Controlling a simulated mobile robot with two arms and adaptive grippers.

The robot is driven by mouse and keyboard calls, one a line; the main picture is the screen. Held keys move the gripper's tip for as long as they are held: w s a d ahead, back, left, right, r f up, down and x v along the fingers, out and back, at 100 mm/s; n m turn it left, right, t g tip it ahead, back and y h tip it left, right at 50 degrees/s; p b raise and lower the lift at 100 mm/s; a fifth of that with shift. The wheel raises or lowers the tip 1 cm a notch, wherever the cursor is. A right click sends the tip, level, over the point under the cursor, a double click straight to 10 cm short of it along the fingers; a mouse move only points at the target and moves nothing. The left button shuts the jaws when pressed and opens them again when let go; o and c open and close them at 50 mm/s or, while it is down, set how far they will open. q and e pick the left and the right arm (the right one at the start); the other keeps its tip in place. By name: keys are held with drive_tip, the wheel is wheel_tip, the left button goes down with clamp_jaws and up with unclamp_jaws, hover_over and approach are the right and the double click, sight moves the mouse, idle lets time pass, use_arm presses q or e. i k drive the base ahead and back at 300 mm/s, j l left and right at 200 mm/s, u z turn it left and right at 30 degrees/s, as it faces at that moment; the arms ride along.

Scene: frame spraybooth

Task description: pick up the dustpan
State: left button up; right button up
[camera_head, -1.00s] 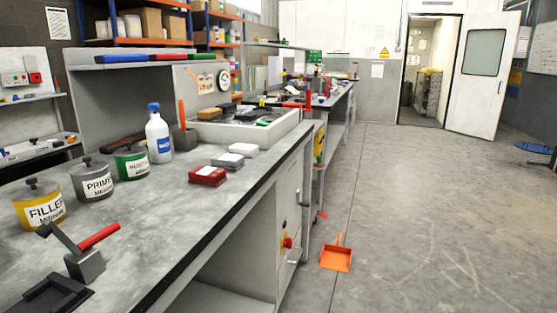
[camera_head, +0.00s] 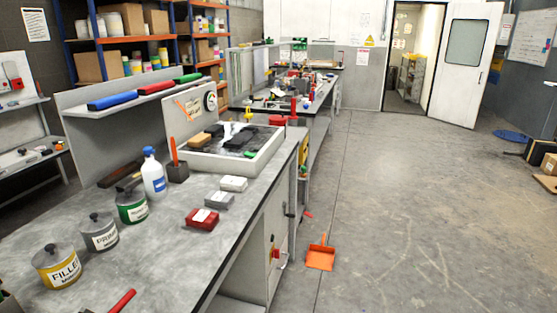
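The orange dustpan (camera_head: 320,258) lies on the concrete floor, right of the workbench's front side. Its handle points up and away from me, and its pan faces toward me. Nothing covers it. Neither of my grippers shows in the head view.
The long grey workbench (camera_head: 165,247) fills the left, with cans, a white bottle (camera_head: 153,174) and a white tray (camera_head: 268,150) on it. A small red item (camera_head: 308,214) lies by the bench foot. The floor (camera_head: 420,220) right of the dustpan is clear, up to an open door (camera_head: 470,62).

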sight(321, 256)
drive_tip(key=i+l, duration=0.15)
drive_tip(key=l, duration=0.2)
drive_tip(key=i+l+u, duration=0.1)
drive_tip(key=l, duration=0.2)
drive_tip(key=i+l, duration=0.15)
drive_tip(key=l, duration=0.2)
drive_tip(key=i+l+u, duration=0.1)
drive_tip(key=l, duration=0.25)
drive_tip(key=i+l, duration=0.15)
drive_tip(key=l, duration=0.2)
drive_tip(key=i+u, duration=0.05)
